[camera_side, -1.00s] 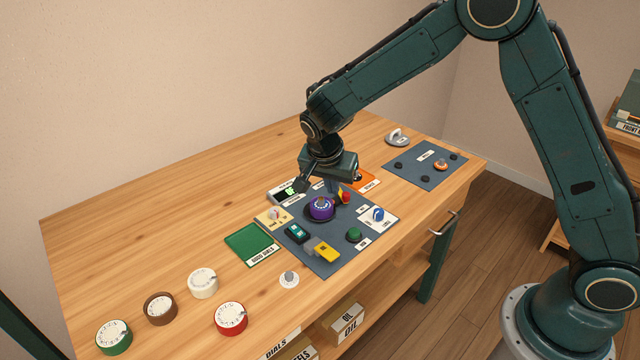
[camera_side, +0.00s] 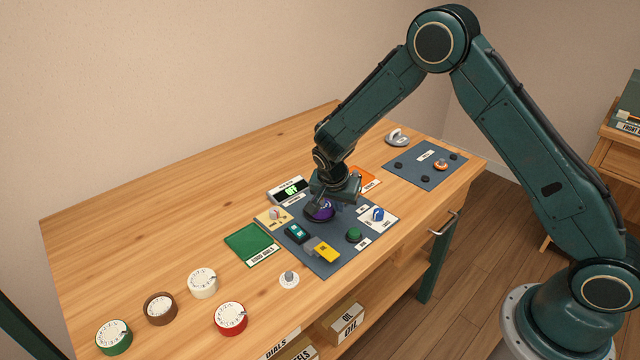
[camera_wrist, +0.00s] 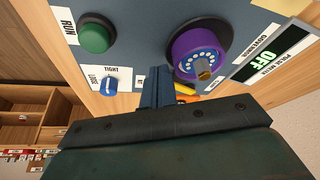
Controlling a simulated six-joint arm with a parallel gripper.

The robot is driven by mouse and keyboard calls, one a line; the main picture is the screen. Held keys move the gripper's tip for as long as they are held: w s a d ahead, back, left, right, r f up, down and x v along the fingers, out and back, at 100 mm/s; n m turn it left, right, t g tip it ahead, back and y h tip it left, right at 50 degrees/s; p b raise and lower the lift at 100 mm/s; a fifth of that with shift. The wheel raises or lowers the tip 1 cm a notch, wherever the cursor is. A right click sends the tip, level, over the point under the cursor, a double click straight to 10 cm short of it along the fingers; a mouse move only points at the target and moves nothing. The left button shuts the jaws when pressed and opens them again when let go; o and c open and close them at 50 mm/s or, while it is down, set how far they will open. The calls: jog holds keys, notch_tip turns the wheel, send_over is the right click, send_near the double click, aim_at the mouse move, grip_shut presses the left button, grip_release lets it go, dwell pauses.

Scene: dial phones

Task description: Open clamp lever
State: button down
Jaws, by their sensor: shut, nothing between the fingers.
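My gripper is shut and empty. Its fingers (camera_wrist: 157,82) point down at the grey work mat (camera_side: 300,250), beside the purple dial (camera_wrist: 200,55). The purple dial (camera_side: 318,208) sits in a dark holder in the side view, partly covered by my gripper. The likely clamp lever shows in the wrist view only as a small orange-yellow piece (camera_wrist: 185,91) between my fingers and the dial. The rest of it is hidden behind my gripper, and I cannot tell whether my fingers touch it.
A blue knob (camera_side: 378,214) on a white plate and a green button (camera_side: 354,235) are close by. Loose dials lie at the left; the table's back left is clear.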

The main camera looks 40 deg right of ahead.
jog(key=shift+w+d, duration=0.3)
jog(key=shift+d, duration=0.3)
jog(key=shift+w+d, duration=0.25)
jog(key=shift+d, duration=0.35)
jog(key=shift+s+d+n+t, duration=0.35)
jog(key=shift+d+n, duration=0.15)
jog(key=shift+n, duration=0.2)
jog(key=shift+s+d+n+y, duration=0.3)
jog(key=shift+d+n, duration=0.35)
jog(key=shift+n, duration=0.15)
jog(key=d+n, duration=0.1)
jog(key=d+n+t+y, duration=0.1)
jog(key=n, duration=0.1)
jog(key=shift+s+d, duration=0.3)
jog(key=shift+s, duration=0.05)
jog(key=shift+d, duration=1.1)
jog(key=shift+w+a, duration=0.1)
jog(key=shift+a, duration=0.1)
